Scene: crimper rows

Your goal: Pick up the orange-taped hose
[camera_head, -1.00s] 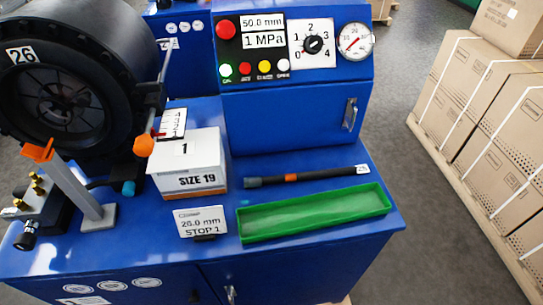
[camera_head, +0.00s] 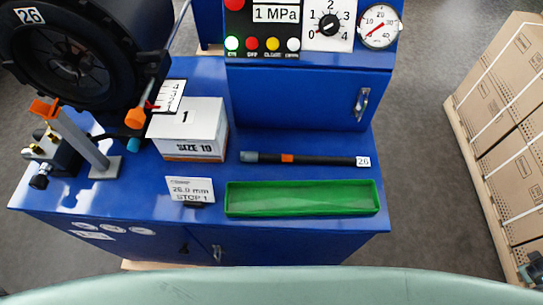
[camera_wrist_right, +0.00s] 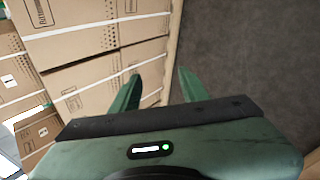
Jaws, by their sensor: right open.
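The orange-taped hose (camera_head: 325,160) is a black hose with a grey end at left, an orange tape band and a white tag at its right end. It lies flat on the blue bench top, behind the green tray (camera_head: 300,211). My right gripper (camera_wrist_right: 158,85) shows in the right wrist view with its two green fingers apart and nothing between them. It points toward cardboard boxes and grey floor, away from the hose. A small part of my right arm shows at the lower right edge of the head view. My left gripper is not in view.
A white box marked 1 (camera_head: 188,130) stands left of the hose. A "26.0 mm STOP 1" sign (camera_head: 190,190) stands left of the tray. The black crimper head (camera_head: 75,50) is at left, the control cabinet (camera_head: 305,95) behind. Stacked cartons (camera_head: 505,120) stand at right beyond open floor.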

